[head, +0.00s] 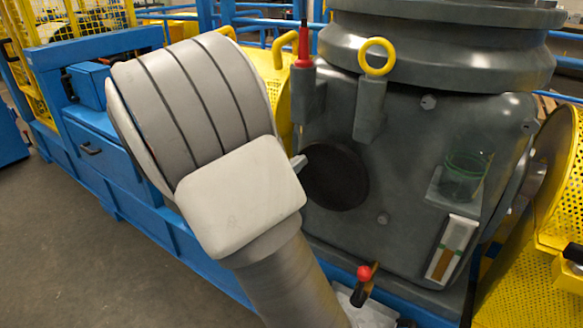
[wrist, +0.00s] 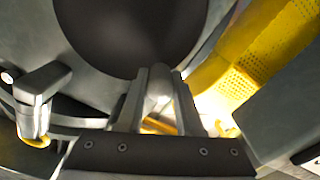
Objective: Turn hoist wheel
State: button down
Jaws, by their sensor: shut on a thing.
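A dark round disc (head: 336,178) sits on the front of the grey machine housing (head: 410,150) in the head view. It is large and close at the top of the wrist view (wrist: 130,35). I cannot tell for sure whether it is the hoist wheel. My gripper (wrist: 158,92) is shut on a pale grey rounded handle (wrist: 159,88) just below the disc's edge in the wrist view. In the head view my arm hides most of my gripper and the handle. Only a small grey tip shows at the disc's left edge.
A yellow ring (head: 377,57) and a red-tipped tool (head: 304,45) stand in holders above the disc. A green glass (head: 464,175) sits on a small shelf at the right. A red-knobbed lever (head: 363,284) is below. Yellow perforated guards (head: 555,200) flank the housing.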

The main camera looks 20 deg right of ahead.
jog(key=c, duration=0.6)
grip_release()
jog(key=p+v, duration=0.3)
jog(key=v, duration=1.4)
jog(key=shift+s+a, duration=0.2)
